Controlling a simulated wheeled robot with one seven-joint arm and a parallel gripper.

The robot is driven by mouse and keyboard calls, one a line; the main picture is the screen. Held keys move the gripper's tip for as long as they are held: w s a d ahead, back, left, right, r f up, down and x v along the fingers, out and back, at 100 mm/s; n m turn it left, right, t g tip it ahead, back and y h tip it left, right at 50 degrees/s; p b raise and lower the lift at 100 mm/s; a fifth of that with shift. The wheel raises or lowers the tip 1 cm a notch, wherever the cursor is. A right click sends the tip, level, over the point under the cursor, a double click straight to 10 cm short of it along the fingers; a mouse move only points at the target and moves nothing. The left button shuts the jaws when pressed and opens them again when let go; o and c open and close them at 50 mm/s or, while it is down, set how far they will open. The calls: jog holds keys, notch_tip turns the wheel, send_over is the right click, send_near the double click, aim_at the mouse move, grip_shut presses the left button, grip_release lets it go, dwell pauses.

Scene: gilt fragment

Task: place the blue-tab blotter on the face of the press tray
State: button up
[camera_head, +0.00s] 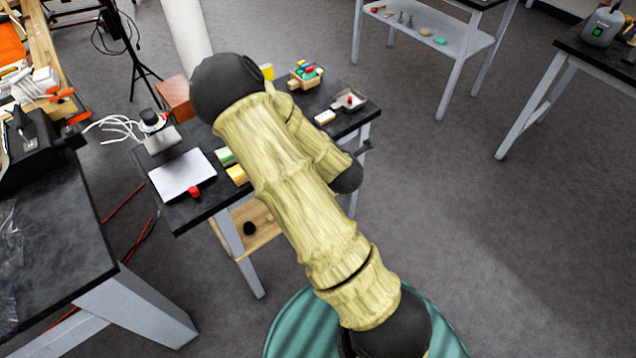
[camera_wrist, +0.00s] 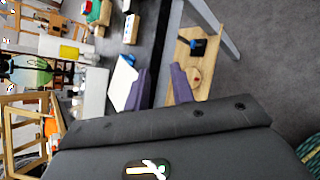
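My gripper (camera_wrist: 160,82) shows two purple fingers standing apart, with nothing visible between them. In the head view my arm hides the gripper. In the wrist view a white slab with a blue patch at one end (camera_wrist: 123,82) lies beside the left finger, partly hidden by it; it may be the blue-tab blotter, but I cannot be sure. In the head view a pale flat plate (camera_head: 180,173) lies on the dark table, with a red knob (camera_head: 194,191) at its edge. A small grey tray (camera_head: 355,106) with a red-topped piece stands at the far right. I cannot tell which is the press tray.
The dark table (camera_head: 205,207) also bears a green-tabbed block (camera_head: 224,156), a yellow block (camera_head: 236,175), a white block (camera_head: 325,117) and a wooden holder of coloured pieces (camera_head: 305,76). A brown box (camera_head: 175,98) stands behind. A wooden lower shelf (camera_head: 262,232) holds a black object.

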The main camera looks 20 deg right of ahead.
jog(key=s+a+r+m+g+y, duration=0.1)
jog(key=s+a+r+m+g, duration=0.3)
jog(key=s+m, duration=0.4)
jog(key=s+a+r+m+g+y, duration=0.2)
jog(key=s+a+r+m+g, duration=0.2)
jog(key=m, duration=1.1)
jog(key=s+a+r, duration=0.2)
jog(key=s+a, duration=0.2)
jog(key=s, duration=0.1)
jog(key=shift+s+r+m+y, duration=0.2)
jog(key=shift+r+m+y, duration=0.1)
jog(key=shift+r+m, duration=0.1)
jog(key=shift+o, duration=0.6)
